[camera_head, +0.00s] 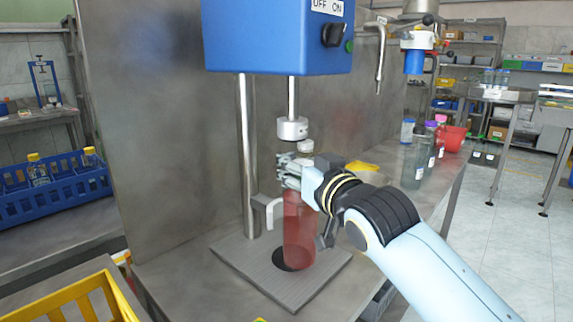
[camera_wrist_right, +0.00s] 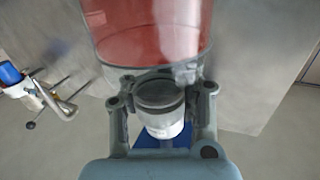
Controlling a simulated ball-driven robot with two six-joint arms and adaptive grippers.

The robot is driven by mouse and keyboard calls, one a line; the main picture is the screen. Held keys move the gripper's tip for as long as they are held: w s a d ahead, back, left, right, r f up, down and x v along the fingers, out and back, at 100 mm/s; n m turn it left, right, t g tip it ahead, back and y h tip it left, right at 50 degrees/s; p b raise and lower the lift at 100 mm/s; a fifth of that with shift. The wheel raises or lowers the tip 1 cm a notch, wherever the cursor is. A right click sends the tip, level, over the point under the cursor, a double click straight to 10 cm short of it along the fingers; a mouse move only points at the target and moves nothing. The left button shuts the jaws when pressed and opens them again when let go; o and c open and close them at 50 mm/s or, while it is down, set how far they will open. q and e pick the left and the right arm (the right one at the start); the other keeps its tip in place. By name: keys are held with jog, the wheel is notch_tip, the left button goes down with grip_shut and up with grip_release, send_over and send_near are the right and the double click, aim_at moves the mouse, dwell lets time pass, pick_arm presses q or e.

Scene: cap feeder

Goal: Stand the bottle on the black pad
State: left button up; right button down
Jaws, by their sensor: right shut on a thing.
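A clear bottle with red liquid (camera_head: 299,235) is upright under the blue machine. It fills the top of the right wrist view (camera_wrist_right: 150,40). My right gripper (camera_head: 292,178) is shut on its upper part; the fingers hide some of it. The black pad (camera_head: 279,258) is a dark round patch on the grey base plate. The bottle's bottom covers the pad's right part; I cannot tell whether it touches. My left gripper is not in view.
The blue machine (camera_head: 275,38) has a white spindle head (camera_head: 292,128) right above the gripper. A steel column (camera_head: 246,150) and a light bracket (camera_head: 266,208) stand left of the bottle. A yellow crate (camera_head: 100,285) is front left. Several bottles and a red bin (camera_head: 455,138) stand right.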

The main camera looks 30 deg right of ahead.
jog(key=shift+w+f, duration=0.35)
jog(key=shift+w, duration=0.55)
jog(key=shift+w+f, duration=0.3)
jog(key=shift+w, duration=0.55)
jog(key=shift+f, duration=0.1)
jog(key=c, duration=1.1)
grip_release()
jog(key=shift+f, duration=0.1)
send_over(301, 218)
jog(key=s+d, duration=0.1)
jog(key=s, duration=0.2)
jog(key=shift+s+d+r+b, duration=0.15)
jog(key=shift+d+r+b, duration=0.05)
jog(key=shift+r+b, duration=0.1)
